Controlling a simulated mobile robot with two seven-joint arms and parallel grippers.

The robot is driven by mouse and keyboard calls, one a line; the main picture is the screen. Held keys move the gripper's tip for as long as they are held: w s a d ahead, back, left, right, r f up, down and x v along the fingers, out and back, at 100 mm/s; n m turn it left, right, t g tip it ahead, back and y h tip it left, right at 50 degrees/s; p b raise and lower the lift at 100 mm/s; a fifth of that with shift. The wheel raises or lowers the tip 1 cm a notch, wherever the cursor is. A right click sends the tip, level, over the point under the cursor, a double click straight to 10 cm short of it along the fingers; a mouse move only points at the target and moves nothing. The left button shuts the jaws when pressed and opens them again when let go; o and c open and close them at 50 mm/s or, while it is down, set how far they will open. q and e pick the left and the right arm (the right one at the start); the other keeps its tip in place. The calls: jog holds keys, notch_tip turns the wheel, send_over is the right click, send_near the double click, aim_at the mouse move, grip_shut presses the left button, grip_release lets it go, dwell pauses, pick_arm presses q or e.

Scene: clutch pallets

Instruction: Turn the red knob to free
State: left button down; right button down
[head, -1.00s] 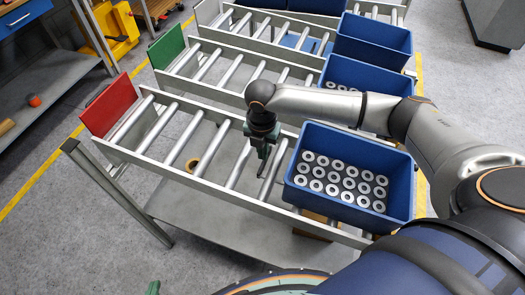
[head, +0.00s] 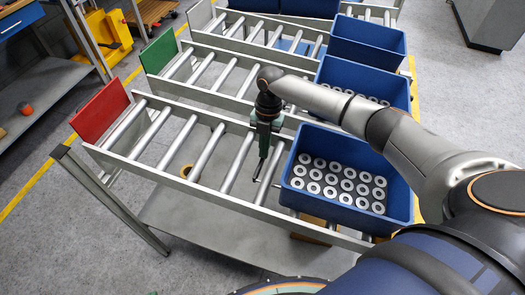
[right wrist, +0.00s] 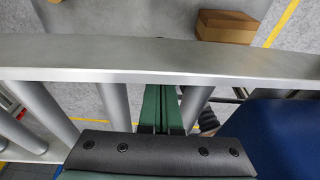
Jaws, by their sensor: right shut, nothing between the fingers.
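I cannot make out a red knob for certain in either view. My right gripper (head: 263,151) is shut and empty, pointing down over the rollers of the near lane, just left of the blue bin (head: 317,214). In the right wrist view its green fingers (right wrist: 161,108) are together, beside the lane's grey side rail (right wrist: 120,75). A dark ribbed piece (right wrist: 208,122) shows partly right of the fingers; I cannot tell what it is. Only a small green tip (head: 151,293) at the bottom edge of the head view may belong to my left gripper.
The near lane has a red end plate (head: 100,108); the lane behind has a green one (head: 160,50). The blue bin holds several metal rings. A red ball (head: 25,108) lies on the left shelf.

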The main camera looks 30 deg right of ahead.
jog(key=shift+w+d+f, duration=0.15)
jog(key=shift+f, duration=0.3)
jog(key=shift+d+f+b, duration=0.15)
jog(key=shift+b, duration=0.15)
jog(key=v, duration=1.3)
jog(key=shift+a, duration=0.2)
